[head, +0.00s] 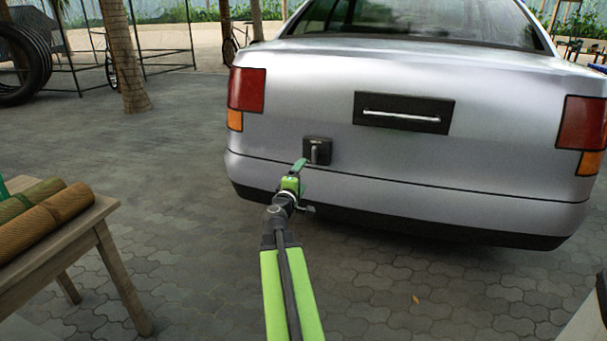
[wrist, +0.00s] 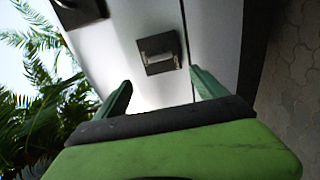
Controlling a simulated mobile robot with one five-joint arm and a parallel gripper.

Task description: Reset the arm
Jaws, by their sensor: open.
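My gripper (head: 299,172) is at the end of my green and black arm, reaching forward to the rear of a silver car (head: 480,90). In the wrist view my gripper (wrist: 158,84) is open, with its two green fingers apart and nothing between them. A small dark plate with a grey handle (head: 316,152) is on the car's rear, close to the fingertips. The handle also shows in the wrist view (wrist: 160,52), beyond the gap between the fingers. I cannot tell whether a finger touches the plate.
A larger black plate with a bar handle (head: 402,114) is higher on the car. A wooden table (head: 100,232) with rolled mats (head: 45,220) stands at the left. Tyres (head: 28,62), a palm trunk (head: 124,60) and racks are behind. Paving (head: 180,170) between table and car is clear.

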